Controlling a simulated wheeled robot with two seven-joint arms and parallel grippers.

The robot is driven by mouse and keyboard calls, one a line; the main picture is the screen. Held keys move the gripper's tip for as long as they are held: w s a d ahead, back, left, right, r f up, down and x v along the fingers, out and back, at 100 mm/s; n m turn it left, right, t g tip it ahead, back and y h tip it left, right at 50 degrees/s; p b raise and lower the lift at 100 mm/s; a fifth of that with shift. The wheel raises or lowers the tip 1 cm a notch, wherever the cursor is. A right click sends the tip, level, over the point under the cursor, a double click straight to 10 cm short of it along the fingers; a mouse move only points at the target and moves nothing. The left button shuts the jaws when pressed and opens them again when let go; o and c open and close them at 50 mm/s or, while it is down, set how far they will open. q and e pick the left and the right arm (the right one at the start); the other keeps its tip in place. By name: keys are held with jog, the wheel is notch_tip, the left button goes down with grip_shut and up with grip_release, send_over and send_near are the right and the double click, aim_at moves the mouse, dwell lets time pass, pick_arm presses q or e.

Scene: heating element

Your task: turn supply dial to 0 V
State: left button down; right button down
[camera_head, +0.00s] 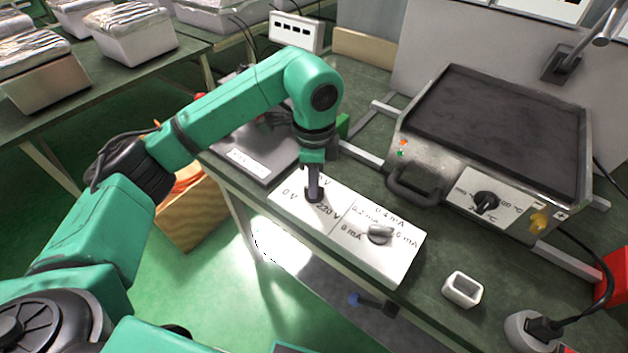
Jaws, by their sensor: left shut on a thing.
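The white supply box (340,256) lies near the front edge of the green bench. Its left panel has printed marks "0 V" and "230 V". The supply dial (313,194) sits between these marks, and my left gripper covers most of it, so the dial's pointing direction is hidden. My left gripper (313,188) comes down from above and is shut on the supply dial. The box's right panel carries a grey current knob (380,234) with mA marks around it. My right gripper does not show.
A heating plate (500,125) with a front handle and a black temperature knob (486,202) stands behind right. A small white open cup (462,289) and a plugged socket (530,330) are on the right. A grey device (250,160) lies left of the box.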

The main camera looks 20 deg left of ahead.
pick_arm(q)
jog(key=shift+w+r+n, duration=0.1)
jog(key=shift+r+n, duration=0.05)
jog(key=shift+n, duration=0.35)
jog(key=c, duration=0.9)
grip_release()
jog(key=shift+o, duration=0.3)
notch_tip(320, 180, up, 14)
jog(key=p, duration=0.1)
jog(key=shift+r+p, duration=0.2)
jog(key=shift+p, duration=0.2)
